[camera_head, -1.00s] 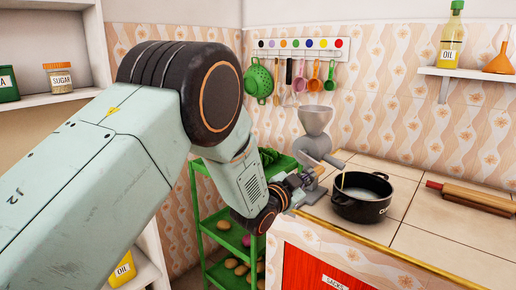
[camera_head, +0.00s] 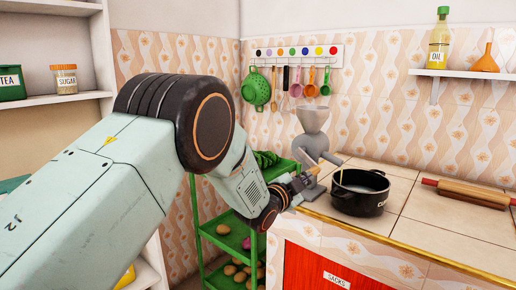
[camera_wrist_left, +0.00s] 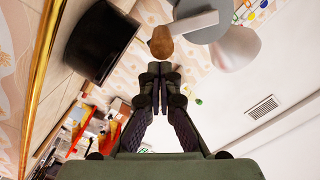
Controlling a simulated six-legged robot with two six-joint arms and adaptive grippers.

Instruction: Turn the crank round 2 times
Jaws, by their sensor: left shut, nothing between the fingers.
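The grey metal grinder (camera_head: 312,120), with a funnel top, stands at the counter's left edge. In the left wrist view its crank arm (camera_wrist_left: 195,22) shows at the top, with a wooden knob (camera_wrist_left: 161,42) at its end. My left gripper (camera_head: 304,180) is low in front of the grinder, at the end of my arm. In the wrist view the left gripper (camera_wrist_left: 160,85) is shut and empty. Its fingertips point at the knob and look a little short of it. In the head view the knob is hard to make out beside the gripper. My right gripper is not in view.
A black pot (camera_head: 360,192) stands just right of the grinder. A rolling pin (camera_head: 466,193) lies farther right on the tiled counter (camera_head: 425,222). A green rack (camera_head: 226,240) with vegetables stands left of the counter. Utensils and a green colander (camera_head: 257,90) hang behind.

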